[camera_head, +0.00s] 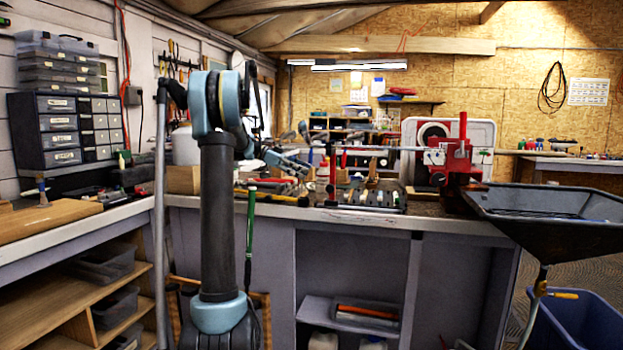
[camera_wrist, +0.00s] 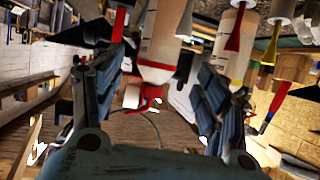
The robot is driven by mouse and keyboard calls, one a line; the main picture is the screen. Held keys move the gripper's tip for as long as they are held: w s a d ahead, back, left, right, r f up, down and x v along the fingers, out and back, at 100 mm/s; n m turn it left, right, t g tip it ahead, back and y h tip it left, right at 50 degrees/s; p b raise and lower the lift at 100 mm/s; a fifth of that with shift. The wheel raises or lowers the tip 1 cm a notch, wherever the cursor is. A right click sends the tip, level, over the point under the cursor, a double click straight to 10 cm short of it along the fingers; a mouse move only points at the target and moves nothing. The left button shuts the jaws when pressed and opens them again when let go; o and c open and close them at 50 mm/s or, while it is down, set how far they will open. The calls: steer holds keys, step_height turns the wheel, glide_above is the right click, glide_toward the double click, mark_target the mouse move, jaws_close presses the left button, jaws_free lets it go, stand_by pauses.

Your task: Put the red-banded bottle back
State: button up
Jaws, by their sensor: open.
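The red-banded bottle (camera_wrist: 160,38) is pale, with a red band near its white end, and shows upside down at the upper middle of the wrist view. My gripper (camera_wrist: 158,60) is open. Its two dark fingers stand to the left and right of the bottle, with visible gaps. I cannot tell whether the bottle is between the fingertips or just beyond them. In the head view my gripper (camera_head: 298,161) is over the back bench, left of the red clamp.
A yellow-banded pale bottle (camera_wrist: 229,45) is right of the fingers in the wrist view. In the head view, a red vise (camera_head: 460,158) and a dark hopper-like basin (camera_head: 550,205) stand at right. Tools crowd the bench (camera_head: 385,222); a green-gripped club (camera_head: 251,215) leans at its front.

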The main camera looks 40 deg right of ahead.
steer(key=v, duration=0.9)
steer(key=shift+w+a+r, duration=0.1)
steer(key=shift+w, duration=0.05)
